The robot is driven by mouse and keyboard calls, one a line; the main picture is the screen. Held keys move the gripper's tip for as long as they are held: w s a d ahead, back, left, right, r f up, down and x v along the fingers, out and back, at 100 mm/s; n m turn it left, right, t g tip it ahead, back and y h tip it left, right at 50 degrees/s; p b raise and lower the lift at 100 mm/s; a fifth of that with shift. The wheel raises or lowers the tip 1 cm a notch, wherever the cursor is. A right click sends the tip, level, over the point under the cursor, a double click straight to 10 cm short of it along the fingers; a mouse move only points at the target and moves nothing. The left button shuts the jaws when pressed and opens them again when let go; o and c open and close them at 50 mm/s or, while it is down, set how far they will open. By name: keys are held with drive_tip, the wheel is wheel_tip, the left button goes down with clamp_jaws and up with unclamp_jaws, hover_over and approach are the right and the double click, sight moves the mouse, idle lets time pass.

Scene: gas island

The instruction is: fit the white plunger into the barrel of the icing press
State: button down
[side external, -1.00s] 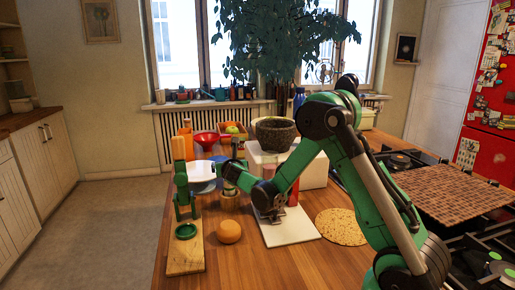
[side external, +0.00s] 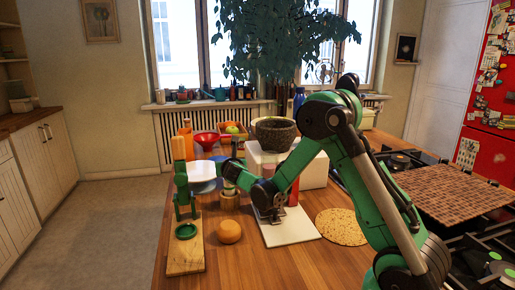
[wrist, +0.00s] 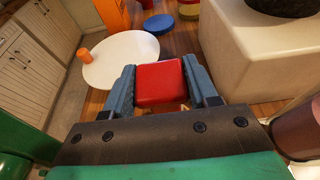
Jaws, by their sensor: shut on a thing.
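My gripper (wrist: 164,90) is shut on a red, rounded block-like thing (wrist: 161,83), whose flat face shows between the two fingers in the wrist view. In the side view my gripper (side external: 231,172) is beyond the wooden stand with green fittings (side external: 186,255), just above a short tan cylinder (side external: 229,200). A gap between gripper and cylinder is hard to judge. The stand has a green ring and an upright green part. No white plunger can be made out, and I cannot tell which part is the icing press barrel.
A round orange thing (side external: 229,232) sits right of the stand. A white board (side external: 287,235) and flatbread (side external: 341,227) lie farther right. A white plate (wrist: 115,64), orange cylinder (wrist: 86,55) and blue bowl (wrist: 158,24) lie beyond my gripper. A white block (side external: 313,172) supports a dark mortar (side external: 275,133).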

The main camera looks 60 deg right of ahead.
wheel_tip(320, 180, up, 19)
drive_tip(key=s+d+r+m+g+h, duration=0.2)
drive_tip(key=s+m+g, duration=0.1)
drive_tip(key=s, duration=0.2)
drive_tip(key=s+d+r+m+g+h, duration=0.1)
drive_tip(key=s+d+r+m+g, duration=0.1)
drive_tip(key=s, duration=0.3)
drive_tip(key=shift+s+d+r+m+g+h, duration=0.15)
drive_tip(key=shift+s+r+m+g+h, duration=0.3)
drive_tip(key=shift+g, duration=0.35)
drive_tip(key=shift+w+f, duration=0.1)
drive_tip(key=shift+f, duration=0.1)
drive_tip(key=shift+f, duration=5.1)
drive_tip(key=shift+c, duration=0.8)
unclamp_jaws()
